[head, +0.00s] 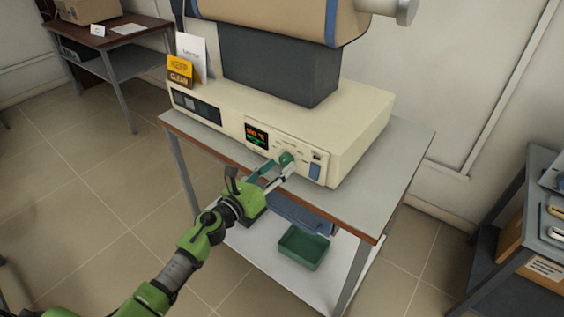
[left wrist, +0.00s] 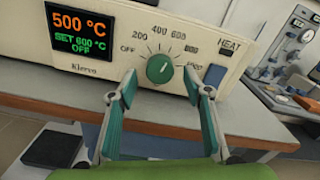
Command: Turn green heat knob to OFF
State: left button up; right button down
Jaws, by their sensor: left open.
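The green heat knob (left wrist: 160,68) is on the cream front panel of the furnace (head: 240,115). The display (left wrist: 80,32) reads 500 °C, SET 600 °C, OFF. My left gripper (left wrist: 158,85) is open, with one finger on each side below the knob; I cannot tell whether they touch it. In the head view the knob (head: 286,158) sits at the tips of the left gripper (head: 280,170). My right gripper is not in view.
The furnace stands on a grey-topped table (head: 385,165) with a narrow strip in front of the panel. A blue switch (left wrist: 214,76) is right of the knob. A green bin (head: 303,247) is on the lower shelf. Another shelf unit (head: 500,240) stands at right.

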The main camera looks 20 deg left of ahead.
pick_arm(q)
jog(key=shift+x, duration=1.25)
jog(key=c, duration=1.1)
